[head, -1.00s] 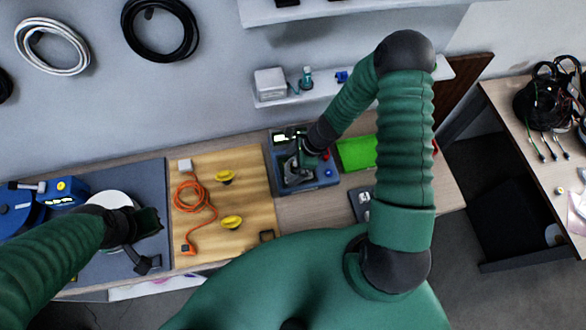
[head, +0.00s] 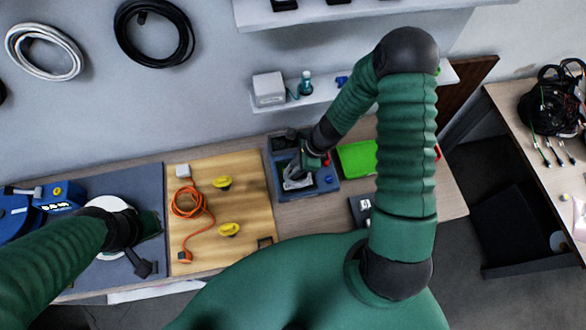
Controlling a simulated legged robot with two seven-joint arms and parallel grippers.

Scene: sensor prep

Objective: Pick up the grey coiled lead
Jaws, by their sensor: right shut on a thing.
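My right gripper (head: 303,168) reaches down into a blue-grey tray (head: 332,187) at the middle of the bench. It is shut on a pale grey thing (head: 295,183), which looks like the grey coiled lead. The lead's coils are too small to make out, and the gripper partly hides it. I cannot tell whether it is clear of the tray floor. My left gripper (head: 148,246) is over the dark mat at the left, beside a white disc, with its fingers apart and nothing between them.
A wooden board (head: 245,190) with an orange cord (head: 190,205) and yellow knobs lies left of the tray. A green block (head: 357,157) is right of it. A shelf (head: 320,100) hangs above. Blue equipment (head: 15,215) stands far left.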

